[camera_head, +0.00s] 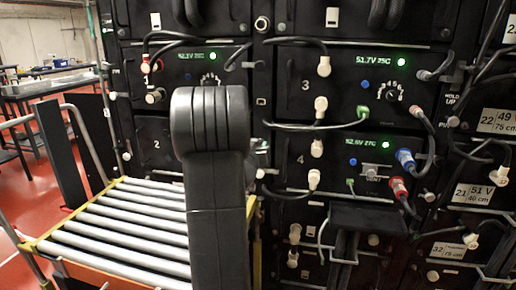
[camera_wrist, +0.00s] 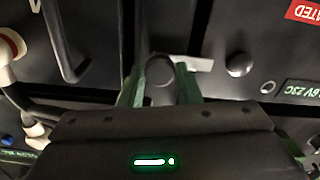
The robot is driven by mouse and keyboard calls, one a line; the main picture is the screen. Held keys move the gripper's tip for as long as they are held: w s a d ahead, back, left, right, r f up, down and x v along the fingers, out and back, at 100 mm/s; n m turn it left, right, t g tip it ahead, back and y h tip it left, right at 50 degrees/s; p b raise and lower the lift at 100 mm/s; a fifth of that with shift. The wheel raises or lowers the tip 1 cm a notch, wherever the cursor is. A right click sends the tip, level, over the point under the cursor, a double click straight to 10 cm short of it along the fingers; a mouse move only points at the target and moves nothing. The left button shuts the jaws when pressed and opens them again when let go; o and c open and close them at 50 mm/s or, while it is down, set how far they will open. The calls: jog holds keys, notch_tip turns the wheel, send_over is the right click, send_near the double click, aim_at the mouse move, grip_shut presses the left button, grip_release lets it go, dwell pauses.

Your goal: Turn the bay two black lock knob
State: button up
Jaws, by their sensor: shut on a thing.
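In the wrist view my gripper (camera_wrist: 159,88) has its two green fingers on either side of a round black knob (camera_wrist: 159,70) on a dark panel, and is shut on it. How far the knob is turned cannot be told. In the head view my black arm stands in front of the bay marked 2 (camera_head: 156,145) and covers its right part. My fingers and the knob are hidden there. No bay number shows by the knob in the wrist view.
A second dark round knob (camera_wrist: 239,65) and a black handle (camera_wrist: 64,40) are near the gripper. A roller table (camera_head: 125,232) stands before the rack at left. Cables and plugs hang across bays 3 and 4 at right, with a black shelf (camera_head: 375,217) below.

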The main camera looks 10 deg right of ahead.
jog(key=shift+f+m+b, duration=0.1)
jog(key=shift+m+b, duration=3.9)
jog(key=shift+m, duration=4.9)
jog(key=o, duration=1)
jog(key=shift+c, duration=0.2)
